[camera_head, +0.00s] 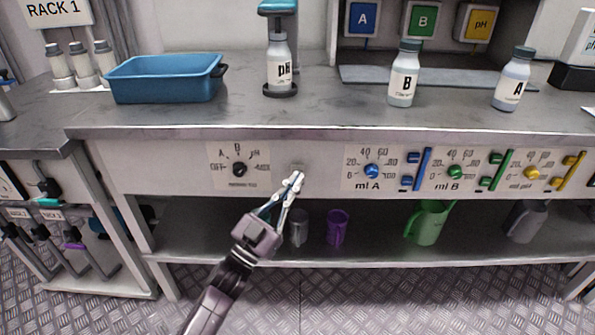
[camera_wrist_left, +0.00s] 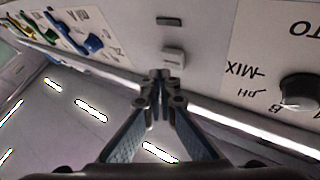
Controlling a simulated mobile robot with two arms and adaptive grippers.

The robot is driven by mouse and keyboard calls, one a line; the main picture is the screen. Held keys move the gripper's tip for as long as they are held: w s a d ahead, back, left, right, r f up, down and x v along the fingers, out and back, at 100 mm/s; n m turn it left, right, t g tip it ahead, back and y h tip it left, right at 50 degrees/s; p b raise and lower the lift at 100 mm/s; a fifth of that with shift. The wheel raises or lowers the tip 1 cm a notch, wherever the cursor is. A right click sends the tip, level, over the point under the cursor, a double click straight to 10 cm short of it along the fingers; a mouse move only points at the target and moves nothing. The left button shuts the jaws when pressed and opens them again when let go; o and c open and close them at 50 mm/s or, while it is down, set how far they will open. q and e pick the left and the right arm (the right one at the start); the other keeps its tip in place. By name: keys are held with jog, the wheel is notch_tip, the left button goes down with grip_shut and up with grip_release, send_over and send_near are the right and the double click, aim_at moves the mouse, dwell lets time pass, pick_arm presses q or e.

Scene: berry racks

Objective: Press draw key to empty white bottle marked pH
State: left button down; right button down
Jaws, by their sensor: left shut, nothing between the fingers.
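The white bottle marked pH (camera_head: 279,72) stands upright on a round dark base under a teal-topped dispenser (camera_head: 278,8). How full it is cannot be seen. A small pale key (camera_head: 298,168) sits on the front panel below the counter edge; it also shows in the left wrist view (camera_wrist_left: 173,57). My left gripper (camera_head: 295,181) is shut and empty, its fingertips close to this key. In the wrist view the fingertips (camera_wrist_left: 159,75) are just beside the key; I cannot tell whether they touch it. My right gripper is not in view.
A black selector knob (camera_head: 239,169) is left of the key. Coloured dials, including a blue one (camera_head: 372,171), and sliders lie to the right. Bottles B (camera_head: 403,78) and A (camera_head: 512,80) and a blue tub (camera_head: 165,80) stand on the counter. Jugs sit on the shelf below.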

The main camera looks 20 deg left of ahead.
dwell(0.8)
pick_arm(q)
jog(key=shift+w+a, duration=0.15)
jog(key=shift+w, duration=0.25)
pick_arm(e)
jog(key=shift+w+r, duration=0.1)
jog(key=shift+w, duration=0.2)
